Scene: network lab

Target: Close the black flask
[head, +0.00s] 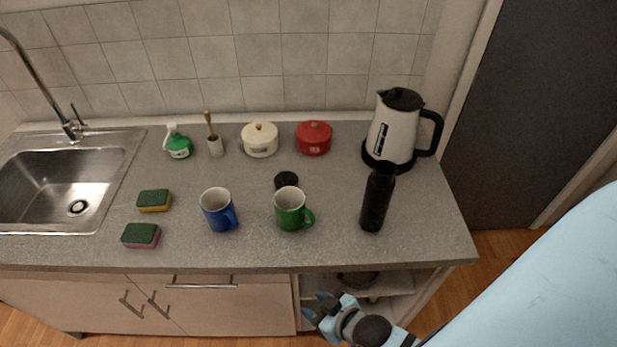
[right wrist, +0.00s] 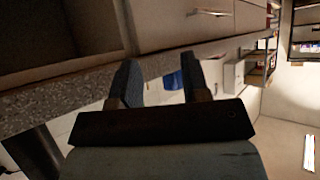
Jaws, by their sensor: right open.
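The black flask (head: 376,199) stands upright on the counter near its front right, in front of the kettle. Whether its mouth is open is hard to make out at this size. A small round black lid (head: 286,181) lies on the counter behind the green mug, apart from the flask. My right gripper (head: 318,308) is below the counter's front edge, left of and lower than the flask, open and empty. In the right wrist view its two fingers (right wrist: 157,82) are spread with nothing between them. My left gripper is in neither view.
The green mug (head: 290,211) stands right in front of the lid, with the blue mug (head: 217,211) to its left. The kettle (head: 394,129) is behind the flask. Sponges (head: 141,236) and a sink (head: 63,190) are at left. Bare counter (head: 335,215) lies between green mug and flask.

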